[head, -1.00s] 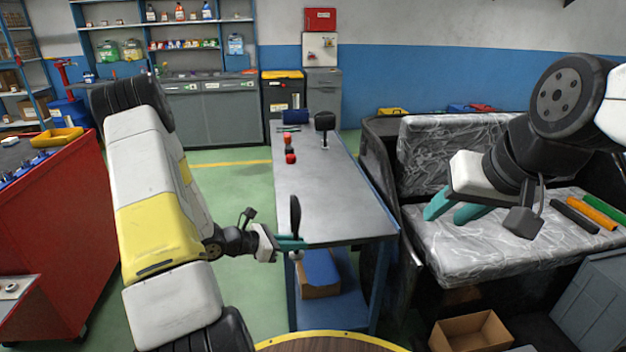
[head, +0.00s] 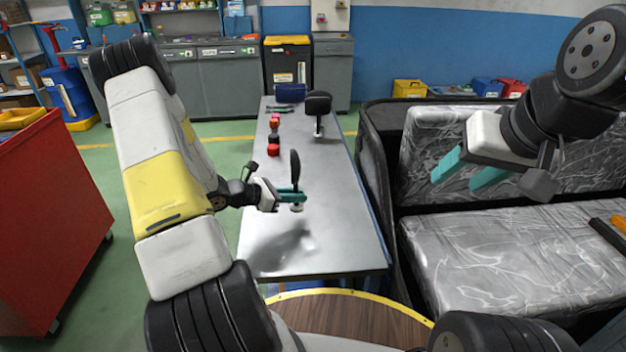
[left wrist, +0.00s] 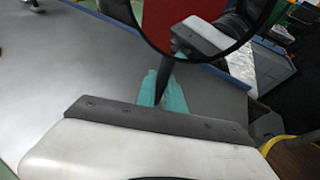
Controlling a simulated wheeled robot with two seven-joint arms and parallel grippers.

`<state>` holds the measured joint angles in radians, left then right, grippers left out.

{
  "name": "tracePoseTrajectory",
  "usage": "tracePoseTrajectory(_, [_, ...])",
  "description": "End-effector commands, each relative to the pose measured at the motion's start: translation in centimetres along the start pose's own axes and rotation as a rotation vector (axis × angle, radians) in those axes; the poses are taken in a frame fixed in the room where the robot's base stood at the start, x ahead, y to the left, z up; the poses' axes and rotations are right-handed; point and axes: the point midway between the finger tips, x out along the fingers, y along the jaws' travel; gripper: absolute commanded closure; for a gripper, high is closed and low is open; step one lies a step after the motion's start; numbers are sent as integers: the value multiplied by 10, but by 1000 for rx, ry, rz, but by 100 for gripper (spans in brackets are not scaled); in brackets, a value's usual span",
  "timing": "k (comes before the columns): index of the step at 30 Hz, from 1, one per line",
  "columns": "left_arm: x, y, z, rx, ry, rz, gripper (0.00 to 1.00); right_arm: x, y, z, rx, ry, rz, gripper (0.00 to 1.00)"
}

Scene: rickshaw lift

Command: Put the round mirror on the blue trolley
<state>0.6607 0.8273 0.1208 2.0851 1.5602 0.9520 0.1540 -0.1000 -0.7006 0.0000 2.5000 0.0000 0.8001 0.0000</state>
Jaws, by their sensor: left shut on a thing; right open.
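The round mirror (head: 295,168) is dark and seen nearly edge-on in the head view, upright on a short stem with a pale foot. My left gripper (head: 290,196) is shut on its stem and holds it over the grey top of the blue trolley (head: 340,225); a shadow lies on the top below. In the left wrist view, the mirror's round face (left wrist: 205,25) shows reflections above the teal fingers (left wrist: 163,88), and the trolley top (left wrist: 70,90) is behind. My right gripper (head: 475,175) is open and empty above the plastic-wrapped seat.
Toward the far end of the trolley top are several red pieces (head: 273,140), a second dark round-headed thing (head: 318,105) on a stand and a blue item (head: 290,93). The near half is clear. The wrapped seat (head: 490,255) stands right, a red cabinet (head: 50,215) left.

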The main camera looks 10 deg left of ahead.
Motion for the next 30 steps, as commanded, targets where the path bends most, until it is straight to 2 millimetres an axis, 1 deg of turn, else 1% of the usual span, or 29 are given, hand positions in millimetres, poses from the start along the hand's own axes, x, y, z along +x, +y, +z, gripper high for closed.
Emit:
tracePoseTrajectory(1, [10,11,3,5,-2,-2,100,0,0,0,0,0,0,50])
tracePoseTrajectory(3, [21,23,5,5,-1,-2,100,0,0,0,0,0,0,50])
tracePoseTrajectory(6, [33,38,9,3,-1,-2,100,0,0,0,0,-1,0,50])
tracePoseTrajectory(9, [40,46,10,3,-1,-2,100,0,0,0,0,-1,0,50])
tracePoseTrajectory(15, [48,57,13,2,-1,-1,100,0,0,0,0,0,0,50])
tracePoseTrajectory(18, [54,55,-4,-4,1,-2,100,0,0,0,0,-1,0,50])
tracePoseTrajectory(21, [59,56,-18,-2,0,-1,100,0,0,0,0,-1,0,50])
tracePoseTrajectory(23, [60,56,-20,-1,0,0,100,0,0,0,0,-1,0,50])
tracePoseTrajectory(30, [60,56,-21,0,0,0,100,0,0,0,0,0,0,50])
